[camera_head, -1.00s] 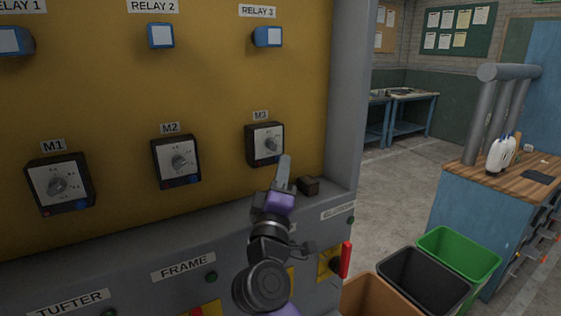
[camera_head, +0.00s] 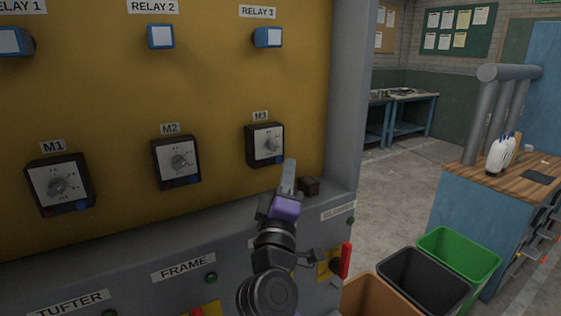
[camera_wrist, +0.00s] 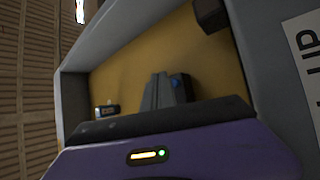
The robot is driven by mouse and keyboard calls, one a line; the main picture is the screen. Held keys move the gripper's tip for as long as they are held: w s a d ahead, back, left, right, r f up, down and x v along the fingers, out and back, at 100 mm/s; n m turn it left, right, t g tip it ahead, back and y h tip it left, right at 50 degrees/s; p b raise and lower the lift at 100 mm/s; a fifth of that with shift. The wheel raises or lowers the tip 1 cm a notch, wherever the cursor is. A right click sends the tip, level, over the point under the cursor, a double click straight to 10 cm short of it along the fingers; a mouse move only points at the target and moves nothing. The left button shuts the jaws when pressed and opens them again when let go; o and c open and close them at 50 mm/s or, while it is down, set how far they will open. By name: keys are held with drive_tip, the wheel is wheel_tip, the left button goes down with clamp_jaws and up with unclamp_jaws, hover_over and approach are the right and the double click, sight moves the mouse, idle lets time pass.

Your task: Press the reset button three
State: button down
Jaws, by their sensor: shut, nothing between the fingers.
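The M3 unit (camera_head: 265,145) is a black box with a grey dial face, on the yellow panel under the RELAY 3 label. Its lower edge is close to my fingertips, and I cannot make out its reset button clearly in the head view. My gripper (camera_head: 289,165) is shut and empty, pointing up just below and right of M3. In the wrist view the fingers (camera_wrist: 165,92) are together in front of the yellow panel. A small blue part (camera_wrist: 178,82) shows just behind and right of them. I cannot tell whether the fingers touch anything.
M2 (camera_head: 177,162) and M1 (camera_head: 60,184) sit to the left, with blue relays above. A dark block (camera_head: 308,186) sits on the ledge right of my gripper. A red lever (camera_head: 346,260) is below. Bins and a blue cabinet (camera_head: 470,205) stand at right.

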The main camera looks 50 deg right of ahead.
drive_tip(key=shift+s+a, duration=0.2)
drive_tip(key=shift+s, duration=0.55)
drive_tip(key=shift+s+a, duration=0.25)
drive_tip(key=shift+s, duration=0.55)
drive_tip(key=shift+s+a, duration=0.2)
drive_tip(key=shift+s, duration=0.55)
drive_tip(key=w+a+f+n+t+y, duration=0.2)
drive_tip(key=w+a+f+t+y, duration=0.1)
drive_tip(key=a+t+y, duration=0.35)
drive_tip(key=s+a+f+n+t+y, duration=0.1)
drive_tip(key=s+a+f+y, duration=0.4)
drive_tip(key=a+f+y, duration=0.45)
drive_tip(key=s+a+f+m+g+y, duration=0.1)
drive_tip(key=s+f, duration=0.3)
drive_tip(key=s, duration=0.5)
drive_tip(key=s+a+f+m+g+y, duration=0.1)
drive_tip(key=s+a+f+m+g, duration=0.1)
drive_tip(key=s+f, duration=0.3)
drive_tip(key=s+a+f+m+g+y, duration=0.1)
drive_tip(key=s+f, duration=0.4)
drive_tip(key=s, duration=0.8)
drive_tip(key=shift+s+a+m+g, duration=0.35)
drive_tip(key=shift+a+m+g, duration=0.3)
drive_tip(key=shift+m, duration=0.45)
